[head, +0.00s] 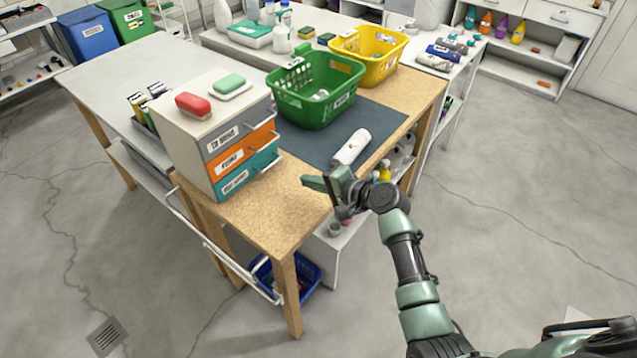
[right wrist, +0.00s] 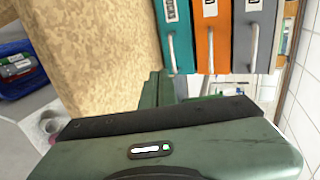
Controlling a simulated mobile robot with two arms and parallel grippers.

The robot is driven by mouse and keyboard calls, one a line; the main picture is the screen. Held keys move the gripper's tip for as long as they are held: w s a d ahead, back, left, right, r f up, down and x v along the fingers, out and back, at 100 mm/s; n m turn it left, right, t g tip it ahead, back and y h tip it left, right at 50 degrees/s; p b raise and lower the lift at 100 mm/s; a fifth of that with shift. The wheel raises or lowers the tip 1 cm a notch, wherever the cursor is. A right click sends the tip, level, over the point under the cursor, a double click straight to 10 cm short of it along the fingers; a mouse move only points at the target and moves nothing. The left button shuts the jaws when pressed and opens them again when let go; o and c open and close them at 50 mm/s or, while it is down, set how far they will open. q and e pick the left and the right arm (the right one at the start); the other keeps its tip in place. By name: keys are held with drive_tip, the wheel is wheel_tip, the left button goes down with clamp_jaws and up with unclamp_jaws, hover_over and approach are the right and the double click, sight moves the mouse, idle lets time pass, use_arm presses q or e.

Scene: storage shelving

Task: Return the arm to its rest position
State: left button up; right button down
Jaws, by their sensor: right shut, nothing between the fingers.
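My right gripper (head: 328,183) is over the front right part of the wooden table (head: 270,212), close to its edge, with its arm reaching in from the lower right in the head view. Its fingers are together with nothing between them. In the right wrist view its green fingers (right wrist: 160,95) point toward the drawer unit. The drawer unit (head: 185,135) stands to the left of the gripper, apart from it, with grey, orange and teal drawers. My left gripper is not in the head view.
A green basket (head: 318,100) and a yellow basket (head: 370,60) stand farther back. A blue bin (head: 300,285) sits below the table. The floor right of the table is open.

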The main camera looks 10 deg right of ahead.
drive_tip(key=shift+v, duration=1.25)
drive_tip(key=s+f+n, duration=0.1)
drive_tip(key=s, duration=0.1)
drive_tip(key=s+f+n+g+h, duration=0.1)
drive_tip(key=s+f, duration=0.1)
drive_tip(key=s, duration=0.1)
drive_tip(key=s+f+n+g, duration=0.1)
drive_tip(key=s, duration=0.2)
drive_tip(key=shift+s+f+n, duration=0.2)
drive_tip(key=shift+f+n, duration=0.2)
drive_tip(key=s+d+f+n+g+h, duration=0.1)
drive_tip(key=s+d+n+g+h, duration=0.25)
drive_tip(key=s, duration=0.95)
drive_tip(key=s+d+n+g+h, duration=0.25)
drive_tip(key=s+n, duration=0.25)
drive_tip(key=s, duration=0.9)
wheel_tip(320, 180, down, 25)
drive_tip(key=h, duration=0.1)
drive_tip(key=s+d+f+g, duration=0.1)
drive_tip(key=s+f, duration=0.7)
drive_tip(key=s, duration=0.1)
drive_tip(key=s+d+f, duration=0.2)
drive_tip(key=s+f, duration=0.7)
drive_tip(key=shift+d+f+n+g, duration=0.25)
drive_tip(key=shift+d+n+g, duration=0.05)
drive_tip(key=shift+n+g, duration=0.1)
